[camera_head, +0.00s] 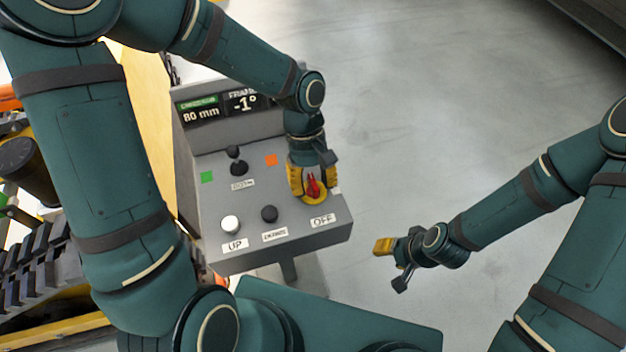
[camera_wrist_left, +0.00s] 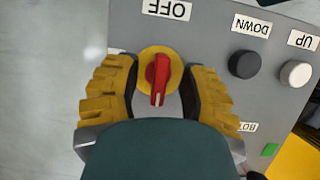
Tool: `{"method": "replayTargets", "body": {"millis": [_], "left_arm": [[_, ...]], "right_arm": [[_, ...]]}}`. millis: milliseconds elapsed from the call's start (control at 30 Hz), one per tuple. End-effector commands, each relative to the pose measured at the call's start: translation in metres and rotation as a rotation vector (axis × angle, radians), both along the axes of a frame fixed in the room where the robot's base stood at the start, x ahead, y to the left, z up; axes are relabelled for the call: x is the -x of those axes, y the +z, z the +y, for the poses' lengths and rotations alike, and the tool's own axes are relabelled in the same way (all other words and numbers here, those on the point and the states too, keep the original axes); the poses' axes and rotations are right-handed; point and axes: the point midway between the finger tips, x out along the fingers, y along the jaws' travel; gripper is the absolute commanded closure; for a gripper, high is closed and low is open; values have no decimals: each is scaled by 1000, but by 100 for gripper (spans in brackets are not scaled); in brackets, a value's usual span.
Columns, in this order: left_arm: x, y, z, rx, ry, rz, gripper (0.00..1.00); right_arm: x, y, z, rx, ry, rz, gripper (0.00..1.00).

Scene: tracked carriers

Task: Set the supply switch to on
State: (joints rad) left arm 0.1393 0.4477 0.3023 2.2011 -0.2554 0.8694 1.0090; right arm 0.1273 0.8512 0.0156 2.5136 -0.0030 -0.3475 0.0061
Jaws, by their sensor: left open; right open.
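The supply switch is a red knob (camera_wrist_left: 159,78) on a round yellow plate (camera_wrist_left: 146,84), on the sloped grey control panel (camera_head: 200,225). The knob (camera_head: 313,187) also shows in the head view. In the left wrist view its white-marked end points down, away from the OFF label (camera_wrist_left: 167,9). A pale label edge beside the plate is mostly hidden by a finger. My left gripper (camera_wrist_left: 157,95) is open, its yellow fingers either side of the knob with gaps visible. My right gripper (camera_head: 391,262) is open and empty, right of the panel.
The panel has a white UP button (camera_head: 230,224), a black DOWN button (camera_head: 269,213), a small black joystick (camera_head: 238,166) and a display (camera_head: 222,108) reading 80 mm and -1°. Tracked machinery (camera_head: 40,250) stands at the left. The floor to the right is clear.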

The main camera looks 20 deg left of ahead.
Motion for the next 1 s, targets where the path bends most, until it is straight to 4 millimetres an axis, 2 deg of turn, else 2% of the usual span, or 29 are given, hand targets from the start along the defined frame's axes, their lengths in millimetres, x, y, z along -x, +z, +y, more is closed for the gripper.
{"method": "replayTargets", "body": {"millis": [100,167,200,233,667,1000], "left_arm": [[0,0,0,0,0,0,59],[0,0,0,0,0,0,80],[0,0,0,0,0,0,94],[0,0,0,0,0,0,100],[0,0,0,0,-39,1,100],[0,1,-1,-1,-266,2,100]], "right_arm": [[0,0,0,0,0,0,53],[0,0,0,0,0,0,53],[0,0,0,0,0,0,53],[0,0,0,0,0,0,53],[-1,2,0,0,-2,-2,53],[-3,12,-1,2,-6,-8,53]]}}
